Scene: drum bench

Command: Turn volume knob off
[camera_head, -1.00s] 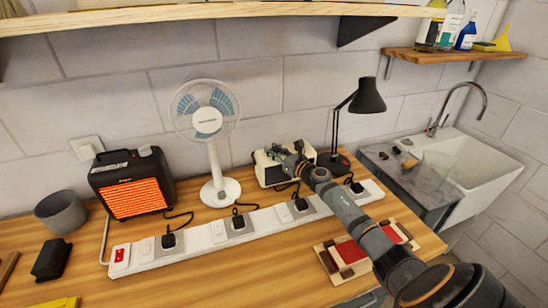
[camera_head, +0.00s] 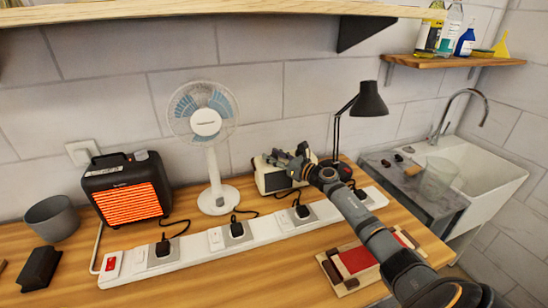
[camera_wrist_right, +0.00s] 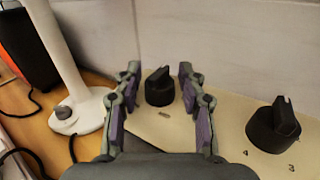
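A small cream box (camera_head: 270,180) stands at the back of the bench between the fan and the lamp. In the right wrist view its cream panel (camera_wrist_right: 215,112) carries a black knob (camera_wrist_right: 160,87) and a second black knob (camera_wrist_right: 275,128) with small numbers beside it. I cannot tell which one is the volume knob. My right gripper (camera_head: 285,157) is at the box and partly hides it. In the wrist view my right gripper (camera_wrist_right: 161,98) is open, with one finger on each side of the first knob and visible gaps between. My left gripper is not in view.
A white fan (camera_head: 208,140) stands left of the box and a black desk lamp (camera_head: 369,100) right of it. A power strip (camera_head: 200,245) with several plugs runs in front. A glowing heater (camera_head: 128,192) is at the left, a sink (camera_head: 480,170) at the right.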

